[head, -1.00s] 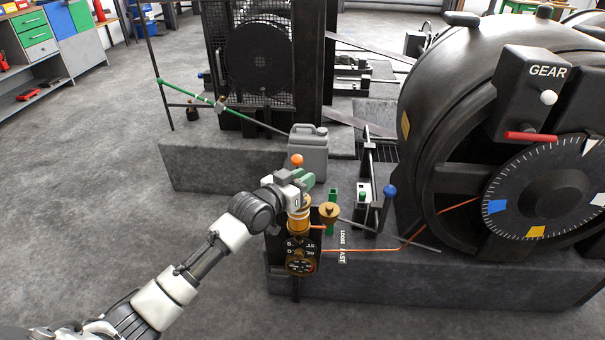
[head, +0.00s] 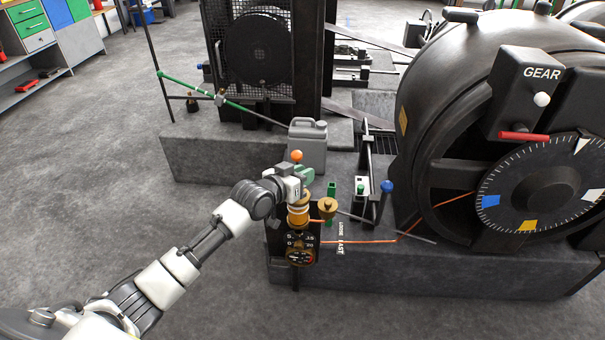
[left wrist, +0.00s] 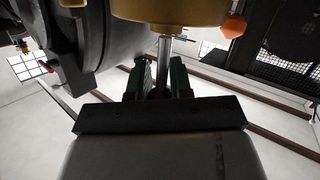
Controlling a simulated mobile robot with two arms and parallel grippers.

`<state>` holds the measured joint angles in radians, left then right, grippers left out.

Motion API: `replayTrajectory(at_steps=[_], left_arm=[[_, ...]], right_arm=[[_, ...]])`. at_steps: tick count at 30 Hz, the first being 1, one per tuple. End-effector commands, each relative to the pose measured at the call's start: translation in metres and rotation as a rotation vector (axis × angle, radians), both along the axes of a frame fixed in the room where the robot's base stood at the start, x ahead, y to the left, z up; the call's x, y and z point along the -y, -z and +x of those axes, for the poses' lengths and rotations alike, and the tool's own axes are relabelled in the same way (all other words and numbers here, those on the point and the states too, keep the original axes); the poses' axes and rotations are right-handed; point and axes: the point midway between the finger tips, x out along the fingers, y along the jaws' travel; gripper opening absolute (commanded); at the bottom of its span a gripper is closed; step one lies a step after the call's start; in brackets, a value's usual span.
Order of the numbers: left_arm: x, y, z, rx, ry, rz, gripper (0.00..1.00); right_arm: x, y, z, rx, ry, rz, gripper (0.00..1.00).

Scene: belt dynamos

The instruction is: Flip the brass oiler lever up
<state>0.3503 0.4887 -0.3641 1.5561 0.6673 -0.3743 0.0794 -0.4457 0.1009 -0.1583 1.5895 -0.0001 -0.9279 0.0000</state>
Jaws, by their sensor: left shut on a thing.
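The brass oiler (head: 298,216) stands on the dark gauge post at the front corner of the plinth, with an orange ball (head: 296,156) above it. My left gripper (head: 305,175) is at the oiler's top, just below the ball, and partly hides it. In the left wrist view, the green fingers (left wrist: 163,80) are closed around a slim steel rod (left wrist: 165,48), which I take for the oiler lever. The rod meets a brass body (left wrist: 170,10), and the orange knob (left wrist: 234,25) shows to its right. The exact contact is dark. My right gripper is out of view.
A brass cup (head: 327,206) sits right beside the oiler, with a dial gauge (head: 300,256) below. A blue-knobbed lever (head: 387,187) and the large black machine (head: 470,80) stand to the right. A grey can (head: 308,140) is behind. The floor at left is clear.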

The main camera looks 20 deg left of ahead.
Motion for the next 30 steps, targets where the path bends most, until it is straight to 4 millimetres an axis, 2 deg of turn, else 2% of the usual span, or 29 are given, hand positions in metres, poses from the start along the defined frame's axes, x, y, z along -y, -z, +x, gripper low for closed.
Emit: replayTrajectory(at_steps=[1, 6, 17, 21, 30], left_arm=[[-0.001, -0.001, 0.000, 0.001, -0.001, 0.001, 0.22], [0.000, -0.001, 0.000, 0.001, -0.001, 0.001, 0.46], [-0.003, -0.001, -0.006, 0.000, -0.001, 0.001, 0.46], [-0.010, -0.007, -0.026, -0.002, 0.000, 0.002, 0.46], [-0.029, -0.020, -0.079, -0.001, 0.001, 0.003, 0.46]], right_arm=[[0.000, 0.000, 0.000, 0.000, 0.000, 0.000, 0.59], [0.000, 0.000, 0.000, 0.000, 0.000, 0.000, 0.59], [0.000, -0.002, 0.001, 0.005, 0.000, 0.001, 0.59], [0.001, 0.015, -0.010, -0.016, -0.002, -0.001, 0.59], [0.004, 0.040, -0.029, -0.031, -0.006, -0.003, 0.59]])
